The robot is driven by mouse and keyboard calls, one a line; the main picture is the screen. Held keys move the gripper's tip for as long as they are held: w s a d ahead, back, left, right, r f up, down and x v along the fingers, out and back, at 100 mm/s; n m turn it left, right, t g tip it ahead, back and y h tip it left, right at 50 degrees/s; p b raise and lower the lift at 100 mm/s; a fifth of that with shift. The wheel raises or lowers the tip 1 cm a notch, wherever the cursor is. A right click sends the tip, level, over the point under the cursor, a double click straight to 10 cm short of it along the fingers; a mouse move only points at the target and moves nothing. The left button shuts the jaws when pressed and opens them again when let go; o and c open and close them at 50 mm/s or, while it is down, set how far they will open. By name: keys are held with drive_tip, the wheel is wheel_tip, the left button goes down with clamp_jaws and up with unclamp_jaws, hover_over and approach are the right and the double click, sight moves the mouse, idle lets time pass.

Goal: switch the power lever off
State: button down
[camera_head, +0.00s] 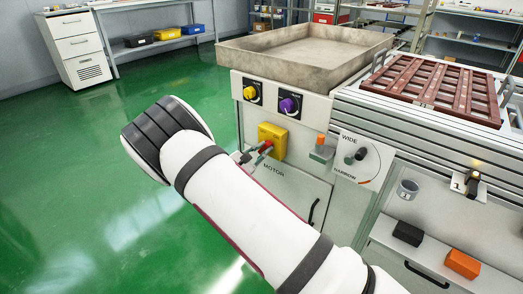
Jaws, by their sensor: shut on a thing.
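A yellow switch box (274,136) is on the front of the light grey cabinet, above the word MOTOR. A small red lever (264,148) sticks out from it. My gripper (258,153) is at the box's lower left, mostly hidden behind my white arm, with its dark fingertips closed at the red lever. The exact grip and the lever's angle are hard to make out. No readable label in view names a power lever.
A yellow knob (250,93) and a purple knob (289,105) sit above the box. An orange-topped switch (321,150) and a WIDE/NARROW dial plate (363,158) are to its right. A grey tray (300,72) tops the cabinet. Green floor at left is clear.

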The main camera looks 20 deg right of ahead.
drive_tip(key=n+p, duration=0.3)
drive_tip(key=shift+r, duration=0.15)
drive_tip(key=n+p, duration=0.3)
drive_tip(key=shift+w+a+n, duration=0.1)
drive_tip(key=shift+a+n, duration=0.05)
drive_tip(key=shift+n, duration=0.25)
drive_tip(key=n+p, duration=0.1)
drive_tip(key=n, duration=0.2)
drive_tip(key=shift+w+p, duration=0.1)
drive_tip(key=shift+p, duration=0.2)
drive_tip(key=shift+a+f+n+p, duration=0.15)
drive_tip(key=shift+n+p, duration=0.3)
drive_tip(key=shift+n, duration=1.55)
drive_tip(key=c, duration=1.6)
unclamp_jaws()
drive_tip(key=shift+w, duration=0.1)
drive_tip(key=shift+o, duration=0.2)
drive_tip(key=v, duration=1.2)
